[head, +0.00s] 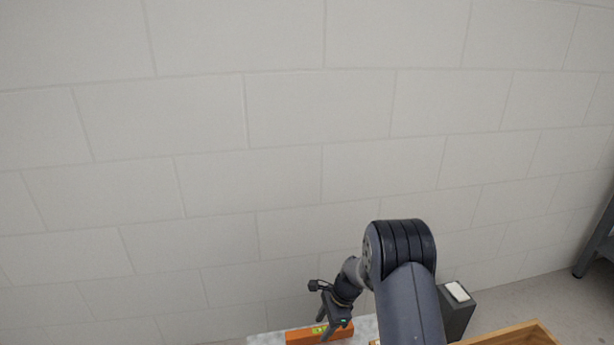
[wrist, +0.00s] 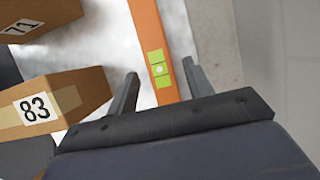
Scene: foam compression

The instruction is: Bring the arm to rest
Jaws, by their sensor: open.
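My arm (head: 408,290) reaches forward and down at the lower right of the head view. My gripper (head: 325,328) is at its end, low over the table, and its fingers point down. In the wrist view my gripper (wrist: 160,82) is open, with its two fingers apart. An orange bar (wrist: 148,32) with a green label (wrist: 160,69) runs through the view between the fingertips. The bar also shows in the head view (head: 303,336), beside and behind my gripper. I cannot tell whether the fingers touch it. Nothing is held.
Cardboard boxes marked 83 (wrist: 65,97) and 71 (wrist: 42,18) stand left of the gripper in the wrist view. A dark grey block (head: 457,313) and a wooden edge (head: 515,335) are right of my arm. A block wall (head: 250,150) rises behind.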

